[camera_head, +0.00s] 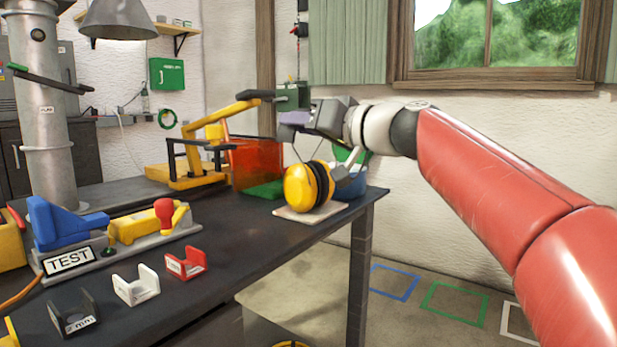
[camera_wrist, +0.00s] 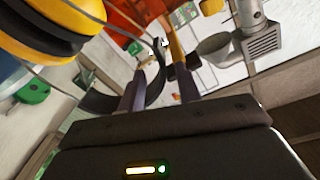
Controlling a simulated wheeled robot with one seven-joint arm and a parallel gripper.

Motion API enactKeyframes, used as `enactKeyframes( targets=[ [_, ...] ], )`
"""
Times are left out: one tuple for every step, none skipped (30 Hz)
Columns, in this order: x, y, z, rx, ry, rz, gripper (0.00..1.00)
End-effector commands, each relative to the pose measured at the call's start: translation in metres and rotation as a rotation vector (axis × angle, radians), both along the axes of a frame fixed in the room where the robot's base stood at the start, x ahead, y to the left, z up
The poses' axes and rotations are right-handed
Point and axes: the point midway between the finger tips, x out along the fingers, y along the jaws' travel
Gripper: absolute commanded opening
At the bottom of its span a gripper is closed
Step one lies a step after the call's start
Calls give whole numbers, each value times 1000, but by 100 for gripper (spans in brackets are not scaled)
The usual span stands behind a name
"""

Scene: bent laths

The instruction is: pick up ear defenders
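The ear defenders (camera_head: 306,186) have yellow cups with black cushions and stand on a pale board (camera_head: 290,213) at the table's far right corner. Thin wires rise from the cups toward my gripper (camera_head: 296,119), which is just above them. In the wrist view the cups (camera_wrist: 45,35) fill the upper left, and the dark curved headband reaches the fingers. My gripper (camera_wrist: 157,66) shows two fingers apart, with the band passing at or between them. I cannot tell whether either finger touches it. In the head view the gripper hides most of the headband.
A blue rounded thing (camera_head: 350,182) is close behind the ear defenders. A red-orange translucent box (camera_head: 255,163) and a yellow clamp-like device (camera_head: 190,170) stand to the left. A TEST fixture (camera_head: 70,262) and several small brackets (camera_head: 136,286) occupy the front left. The table's (camera_head: 250,262) right front is clear.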

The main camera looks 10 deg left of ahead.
Motion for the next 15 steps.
enactKeyframes(
  targets=[
    [2,7,0,-1,3,4,34],
    [3,11,0,0,3,4,34],
    [5,18,-1,0,4,3,34],
    [6,23,-2,1,4,5,34],
    [7,27,-2,0,3,4,34],
    [10,32,-2,0,4,3,34],
    [12,36,-2,0,4,3,34],
    [14,38,-2,0,2,2,34],
    [15,41,-3,-1,3,1,34],
    [16,43,-4,-1,3,1,34],
    [17,44,-4,-1,3,1,34],
    [17,45,-4,-1,3,0,34],
    [17,45,-5,-2,2,0,34],
    [17,45,-5,-1,2,-1,34],
    [17,44,-5,-1,2,-1,34]
  ],
)
